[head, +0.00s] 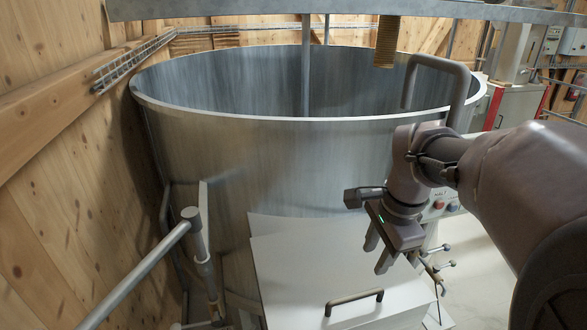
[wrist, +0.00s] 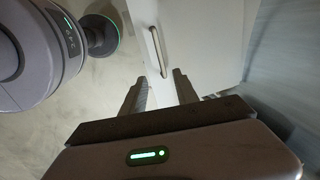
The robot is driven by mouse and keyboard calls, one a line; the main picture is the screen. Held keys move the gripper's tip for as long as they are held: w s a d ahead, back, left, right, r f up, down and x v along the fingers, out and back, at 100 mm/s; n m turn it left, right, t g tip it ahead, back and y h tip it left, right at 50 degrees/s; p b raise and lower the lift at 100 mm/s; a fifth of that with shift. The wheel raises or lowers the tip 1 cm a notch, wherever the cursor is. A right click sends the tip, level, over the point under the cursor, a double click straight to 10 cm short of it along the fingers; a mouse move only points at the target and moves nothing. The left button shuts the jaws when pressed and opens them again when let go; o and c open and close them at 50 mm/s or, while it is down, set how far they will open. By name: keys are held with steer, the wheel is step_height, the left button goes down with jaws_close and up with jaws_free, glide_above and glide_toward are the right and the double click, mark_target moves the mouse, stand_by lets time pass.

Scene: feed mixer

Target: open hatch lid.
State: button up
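The hatch lid (head: 325,265) is a pale sloping panel low on the front of the steel mixer tub (head: 225,165). Its dark bar handle (head: 354,302) lies near the lid's lower edge. My gripper (head: 377,258) is above the lid and up from the handle, at the lid's right side. In the wrist view my gripper (wrist: 160,78) has its two fingers apart with nothing between them. The handle (wrist: 156,52) appears beyond the fingertips, on the pale lid (wrist: 200,35), and is not touched. The lid appears shut.
A metal railing (head: 150,268) stands at the lower left, beside a wooden wall (head: 50,130). A control box with buttons (head: 438,204) is partly hidden behind my arm. A curved tube rail (head: 462,95) rises at the tub's right rim.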

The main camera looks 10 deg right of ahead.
mark_target(353, 297)
steer(key=w+f, duration=0.1)
steer(key=f, duration=0.4)
steer(key=w+a+f+b, duration=0.1)
steer(key=f, duration=0.5)
steer(key=w+f+b, duration=0.1)
steer(key=f, duration=0.4)
steer(key=shift+a+f, duration=0.15)
steer(key=shift+w+f, duration=0.15)
steer(key=shift+f, duration=0.15)
jaws_close()
